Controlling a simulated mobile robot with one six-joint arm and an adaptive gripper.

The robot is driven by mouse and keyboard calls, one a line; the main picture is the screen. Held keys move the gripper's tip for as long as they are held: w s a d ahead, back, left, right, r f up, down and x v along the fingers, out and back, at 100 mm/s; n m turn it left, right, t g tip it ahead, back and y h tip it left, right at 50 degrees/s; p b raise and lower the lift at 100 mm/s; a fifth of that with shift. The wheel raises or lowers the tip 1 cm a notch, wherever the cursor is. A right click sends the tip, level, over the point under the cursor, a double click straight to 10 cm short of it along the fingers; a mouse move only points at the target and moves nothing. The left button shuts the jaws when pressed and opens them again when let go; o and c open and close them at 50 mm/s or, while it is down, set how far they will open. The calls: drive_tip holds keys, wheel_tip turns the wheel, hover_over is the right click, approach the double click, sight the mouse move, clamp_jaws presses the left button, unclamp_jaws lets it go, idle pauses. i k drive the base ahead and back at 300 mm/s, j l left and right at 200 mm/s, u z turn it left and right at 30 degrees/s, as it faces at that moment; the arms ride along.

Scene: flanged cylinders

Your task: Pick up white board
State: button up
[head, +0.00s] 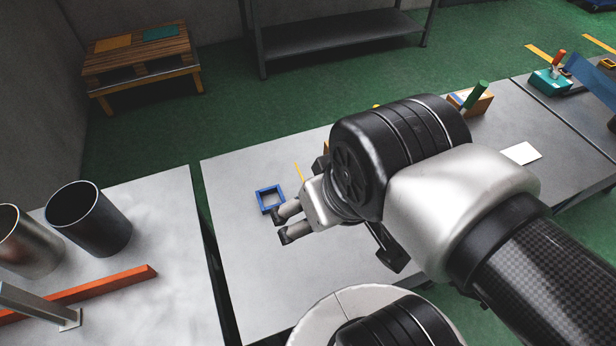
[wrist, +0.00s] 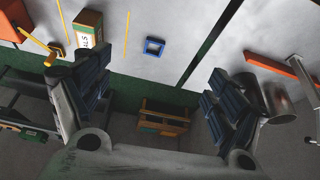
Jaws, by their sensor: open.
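The white board (head: 520,153) is a small flat white rectangle. It lies on the grey table at the right in the head view, beyond my arm. I cannot make it out in the wrist view. My gripper (head: 282,226) is above the table's left part, near a blue square frame (head: 269,198), well to the left of the board. In the wrist view my gripper (wrist: 150,110) shows its two dark fingers wide apart with nothing between them. It is open and empty.
A box with a green cylinder (head: 476,96) stands behind the board. A teal box (head: 551,82) is farther right. Metal cylinders (head: 88,219) and an orange bar (head: 100,286) are on the left table. A gap separates the tables. My arm hides the middle of the table.

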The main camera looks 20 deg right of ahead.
sight(522, 153)
drive_tip(key=z, duration=2.3)
drive_tip(key=i+l+u, duration=0.3)
drive_tip(key=l, duration=0.3)
drive_tip(key=i+l+u, duration=0.35)
drive_tip(key=l, duration=0.3)
drive_tip(key=i, duration=0.05)
